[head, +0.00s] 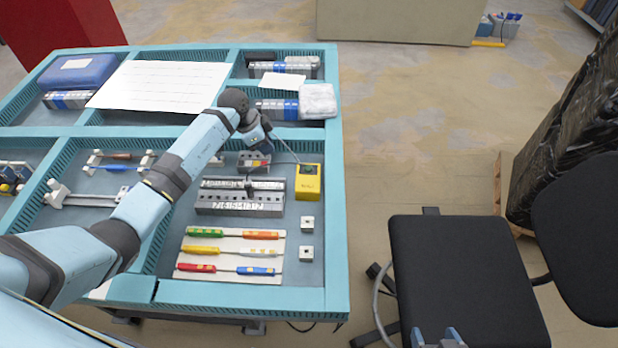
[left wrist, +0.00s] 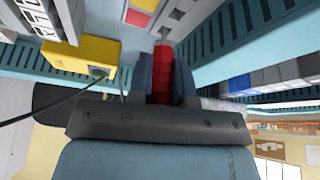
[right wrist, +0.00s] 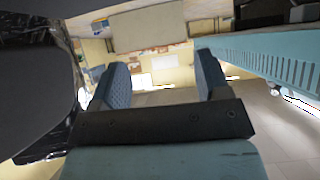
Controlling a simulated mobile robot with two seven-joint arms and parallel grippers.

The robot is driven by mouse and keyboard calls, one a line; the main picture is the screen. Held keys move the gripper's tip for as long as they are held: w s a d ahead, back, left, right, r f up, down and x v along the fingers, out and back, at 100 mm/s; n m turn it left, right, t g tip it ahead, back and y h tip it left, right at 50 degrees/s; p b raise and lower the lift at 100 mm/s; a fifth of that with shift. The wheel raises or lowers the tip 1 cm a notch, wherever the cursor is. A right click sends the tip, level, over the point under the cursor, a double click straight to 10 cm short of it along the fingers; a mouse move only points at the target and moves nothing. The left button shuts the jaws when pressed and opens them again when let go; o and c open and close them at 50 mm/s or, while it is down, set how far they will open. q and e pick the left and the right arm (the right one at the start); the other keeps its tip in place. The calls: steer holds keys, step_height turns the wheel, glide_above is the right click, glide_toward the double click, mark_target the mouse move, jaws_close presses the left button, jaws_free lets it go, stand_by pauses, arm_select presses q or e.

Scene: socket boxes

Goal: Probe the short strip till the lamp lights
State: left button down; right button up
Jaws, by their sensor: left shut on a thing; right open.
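My left gripper (head: 262,148) is shut on a red probe handle (left wrist: 162,70), which points at the short grey strip (left wrist: 176,18) in the left wrist view. The short strip (head: 252,163) lies partly under my gripper in the head view. The probe's tip is too small to tell whether it touches a socket. A yellow box (head: 308,186) stands right of the strip, with a dark round top that looks unlit. It also shows in the left wrist view (left wrist: 82,54), with a thin cable. My right gripper (head: 440,338) is open and empty, low by the chair.
A longer grey strip (head: 240,203) lies nearer than the short one. A white board with coloured handles (head: 232,256) and two small grey blocks (head: 307,223) lie in front. Raised blue dividers (head: 334,235) frame the bench. A black chair (head: 465,280) stands right.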

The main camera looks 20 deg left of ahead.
arm_select(q)
steer(key=shift+r+p, duration=1.4)
steer(key=shift+r, duration=0.05)
steer(key=w+a+p+v, duration=0.1)
steer(key=p+v, duration=0.3)
steer(key=v, duration=0.1)
steer(key=f+b, duration=0.6)
steer(key=shift+s+d+b, duration=0.25)
steer(key=shift+s+b, duration=0.05)
steer(key=shift+s, duration=0.05)
steer(key=shift+r, duration=0.15)
steer(key=shift+p, duration=0.55)
